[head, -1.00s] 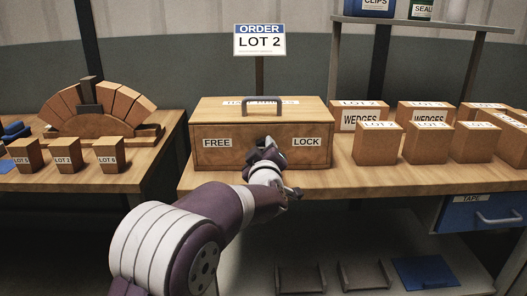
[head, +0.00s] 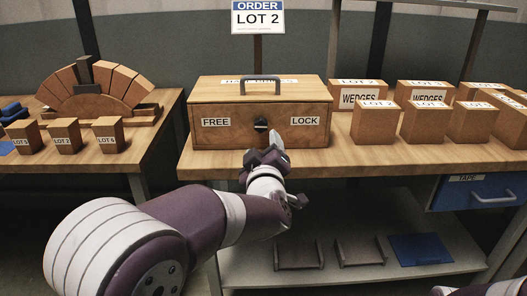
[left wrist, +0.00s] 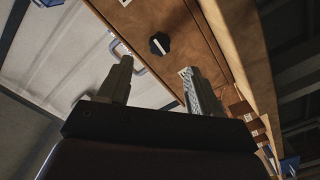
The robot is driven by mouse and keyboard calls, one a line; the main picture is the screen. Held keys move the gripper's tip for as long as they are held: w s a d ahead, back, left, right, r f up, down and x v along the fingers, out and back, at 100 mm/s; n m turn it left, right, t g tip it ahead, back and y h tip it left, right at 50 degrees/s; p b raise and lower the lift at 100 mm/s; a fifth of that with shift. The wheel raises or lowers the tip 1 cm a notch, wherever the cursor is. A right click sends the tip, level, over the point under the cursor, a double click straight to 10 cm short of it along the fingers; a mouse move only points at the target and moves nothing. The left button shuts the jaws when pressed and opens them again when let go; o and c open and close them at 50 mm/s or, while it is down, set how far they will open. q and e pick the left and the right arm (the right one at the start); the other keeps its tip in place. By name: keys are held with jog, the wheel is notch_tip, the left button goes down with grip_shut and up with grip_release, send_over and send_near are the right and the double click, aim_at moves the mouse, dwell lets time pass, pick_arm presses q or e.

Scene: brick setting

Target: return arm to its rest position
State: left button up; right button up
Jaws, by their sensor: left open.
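My left arm reaches in from the lower left of the head view. Its left gripper (head: 264,153) is open and empty, in front of the wooden box at the bench's front edge. The box (head: 220,138) has a dark top handle (head: 261,78) and a black knob (head: 261,125) between the FREE and LOCK labels. The knob also shows in the left wrist view (left wrist: 159,44), beyond the open fingers (left wrist: 160,84) and apart from them. Part of my right arm shows at the bottom right; its gripper is out of view.
Several wedge boxes (head: 375,123) stand on the bench right of the wooden box. A brick arch (head: 92,92) and small labelled blocks (head: 109,135) are on the left table. A lower shelf (head: 350,272) and blue TAPE drawer (head: 480,193) are below the bench.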

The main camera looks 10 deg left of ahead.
pick_arm(q)
jog(key=v, duration=0.3)
